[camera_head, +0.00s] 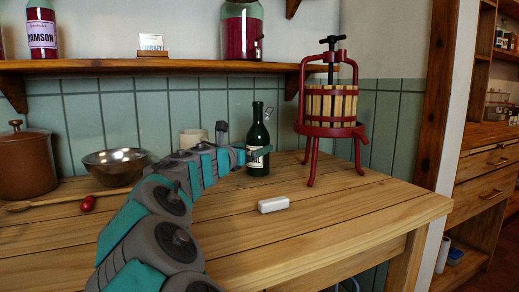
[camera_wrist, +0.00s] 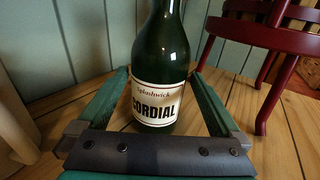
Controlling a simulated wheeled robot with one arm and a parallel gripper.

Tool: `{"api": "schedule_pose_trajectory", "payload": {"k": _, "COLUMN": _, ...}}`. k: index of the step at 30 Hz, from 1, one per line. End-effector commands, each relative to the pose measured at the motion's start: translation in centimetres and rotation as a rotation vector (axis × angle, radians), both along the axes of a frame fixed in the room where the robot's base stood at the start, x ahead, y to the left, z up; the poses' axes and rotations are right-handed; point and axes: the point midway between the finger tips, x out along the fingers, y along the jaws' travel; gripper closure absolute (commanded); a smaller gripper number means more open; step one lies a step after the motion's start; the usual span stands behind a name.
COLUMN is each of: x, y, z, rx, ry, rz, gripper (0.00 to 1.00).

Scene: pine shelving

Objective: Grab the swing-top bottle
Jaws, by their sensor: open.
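The swing-top bottle (camera_head: 257,137) is dark green glass with a cream label and stands upright on the wooden bench. In the wrist view, the bottle (camera_wrist: 160,55) shows close up, its label reading "CORDIAL"; its top is cut off by the frame. My gripper (camera_head: 258,153) is at the height of the label. In the wrist view, my gripper (camera_wrist: 160,75) is open, with one teal finger on each side of the bottle and small gaps visible between the fingers and the glass.
A red-framed fruit press (camera_head: 331,103) stands close right of the bottle. A cream cup (camera_head: 192,138) stands to its left, and a metal bowl (camera_head: 115,163) farther left. A white block (camera_head: 273,204) lies in front on the bench. A shelf (camera_head: 150,65) runs above.

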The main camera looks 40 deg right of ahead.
Motion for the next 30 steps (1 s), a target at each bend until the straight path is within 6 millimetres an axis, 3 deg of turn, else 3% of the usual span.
{"api": "schedule_pose_trajectory", "payload": {"k": 12, "x": 1.8, "y": -4.8, "z": 0.4, "rx": 0.002, "ry": 0.0, "rz": -0.003, "gripper": 0.0}}
{"api": "schedule_pose_trajectory", "payload": {"k": 22, "x": 2.1, "y": -5.4, "z": 0.5, "rx": 0.001, "ry": -0.002, "rz": -0.001, "gripper": 0.0}}
{"api": "schedule_pose_trajectory", "payload": {"k": 30, "x": 2.1, "y": -5.4, "z": 0.5, "rx": 0.001, "ry": -0.002, "rz": -0.001, "gripper": 0.28}}
